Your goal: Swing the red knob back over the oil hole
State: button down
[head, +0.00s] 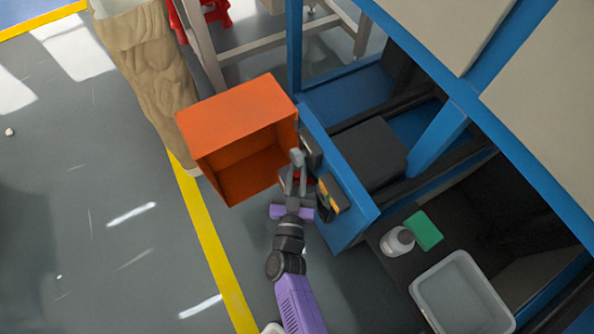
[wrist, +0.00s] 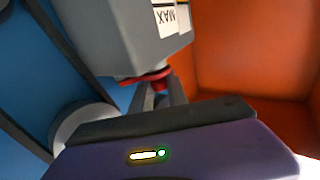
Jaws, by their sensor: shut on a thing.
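The red knob (wrist: 148,78) sits under a grey housing (wrist: 135,38) with a white label reading "MAX". My gripper (wrist: 163,93) is shut on the red knob from below in the wrist view. In the head view my gripper (head: 297,178) is at the left face of the blue machine, and only a little red of the knob shows between the fingers. The oil hole cannot be made out in either view.
An open orange box (head: 238,125) is close to the left of my gripper, and its inner wall fills the right of the wrist view. A small panel with coloured parts (head: 332,194) is to the right.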

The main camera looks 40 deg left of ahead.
aim_at(296, 177)
jog(key=shift+s+a+r, duration=0.1)
jog(key=shift+s+a, duration=0.05)
jog(key=shift+a, duration=0.05)
jog(key=c, duration=1.4)
grip_release()
jog(key=shift+o, duration=0.5)
jog(key=shift+d, duration=0.2)
jog(key=p+v, duration=0.2)
jog(key=v, duration=0.4)
jog(key=shift+s+d, duration=0.1)
jog(key=shift+s, duration=0.1)
jog(key=shift+s+d, duration=0.35)
jog(key=shift+s, duration=0.15)
